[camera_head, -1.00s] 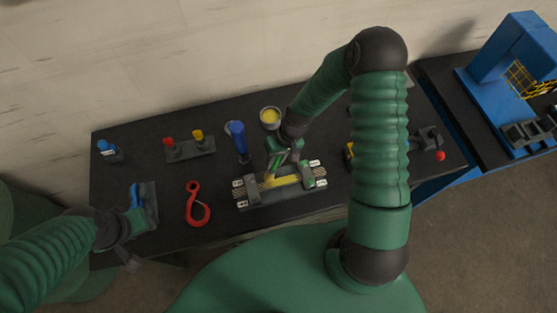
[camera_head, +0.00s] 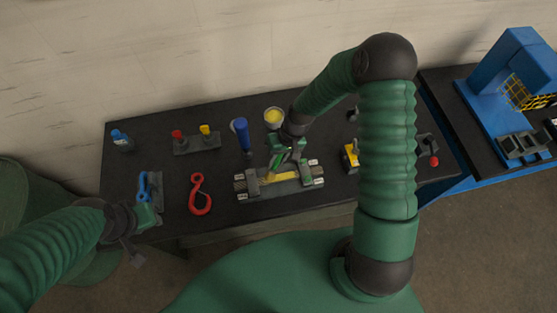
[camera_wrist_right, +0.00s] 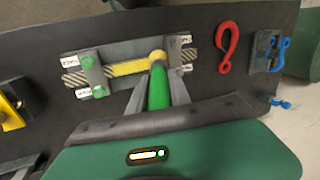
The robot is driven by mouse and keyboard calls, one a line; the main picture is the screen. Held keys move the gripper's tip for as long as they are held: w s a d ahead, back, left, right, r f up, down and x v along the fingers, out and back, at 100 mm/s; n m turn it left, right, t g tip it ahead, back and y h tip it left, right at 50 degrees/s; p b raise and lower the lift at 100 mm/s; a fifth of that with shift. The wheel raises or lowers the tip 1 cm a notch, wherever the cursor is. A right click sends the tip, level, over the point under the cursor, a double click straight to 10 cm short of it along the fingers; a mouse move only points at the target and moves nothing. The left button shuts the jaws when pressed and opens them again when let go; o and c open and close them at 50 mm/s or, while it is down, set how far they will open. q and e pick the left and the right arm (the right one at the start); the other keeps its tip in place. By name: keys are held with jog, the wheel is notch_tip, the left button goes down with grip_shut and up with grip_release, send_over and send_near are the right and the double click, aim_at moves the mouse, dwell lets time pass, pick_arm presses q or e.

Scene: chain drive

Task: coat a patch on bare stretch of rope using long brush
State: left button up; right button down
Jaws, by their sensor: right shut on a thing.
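My right gripper (camera_wrist_right: 157,97) is shut on the green handle of the long brush (camera_wrist_right: 158,85). The brush's yellow head (camera_wrist_right: 157,57) is at the rope, over the end of a yellow stretch nearest the red hook; whether it touches I cannot tell. The rope (camera_wrist_right: 77,77) lies across a grey holder with two upright clamps. Its middle is yellow, and its ends show bare striped strands. In the head view, the right gripper (camera_head: 287,157) is above the holder (camera_head: 295,190) and hides part of it.
A pot of yellow coating (camera_head: 273,117) stands behind the holder, with a blue handled tool (camera_head: 243,137) beside it. A red hook (camera_head: 200,195) lies left of the holder. A blue item on a stand (camera_head: 145,187) is near my left gripper. Red and yellow knobs (camera_head: 192,145) stand behind.

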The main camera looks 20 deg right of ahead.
notch_tip(320, 180, up, 2)
jog(key=shift+s+a+r+p, duration=0.1)
jog(key=shift+s+a+p, duration=0.05)
jog(key=shift+p, duration=0.4)
jog(key=shift+w+d, duration=0.2)
jog(key=shift+d, duration=0.15)
jog(key=shift+s+a, duration=0.1)
jog(key=shift+a, duration=0.15)
